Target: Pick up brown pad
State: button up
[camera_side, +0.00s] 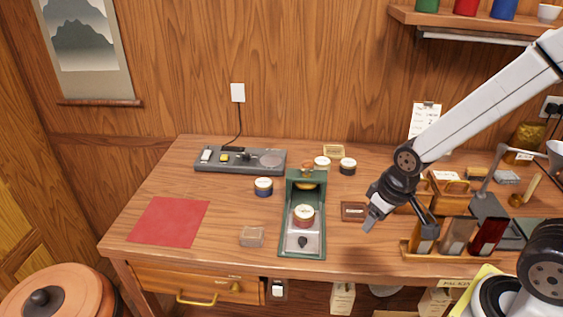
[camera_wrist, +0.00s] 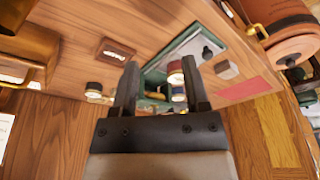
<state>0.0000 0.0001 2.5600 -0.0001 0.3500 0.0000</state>
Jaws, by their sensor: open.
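A small brown pad (camera_side: 354,211) with a pale mark on top lies flat on the wooden table, just right of the green press. It also shows in the wrist view (camera_wrist: 112,54), beyond and left of the fingers. My gripper (camera_side: 398,217) is above the table to the right of the pad, tilted, apart from it. In the wrist view my gripper (camera_wrist: 160,64) has its two dark fingers spread with nothing held between them. Part of the green press shows behind the right finger there.
The green press (camera_side: 291,232) holds a tin, left of the pad. A stand with upright colored packets (camera_side: 457,240) is close to the right of my gripper. A grey strip device (camera_side: 240,161) and several tins stand behind. A red mat (camera_side: 169,221) lies left.

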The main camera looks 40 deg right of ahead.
jog(key=o, duration=0.6)
jog(key=shift+c, duration=0.2)
jog(key=n+y, duration=0.3)
jog(key=n, duration=0.6)
send_over(252, 232)
jog(key=s+d, duration=0.2)
jog(key=shift+t, duration=0.3)
notch_tip(252, 232, down, 5)
jog(key=shift+s+f, duration=0.1)
jog(key=shift+f, duration=0.05)
jog(key=shift+x, duration=1.25)
jog(key=shift+f, duration=0.1)
jog(key=shift+x, duration=2.5)
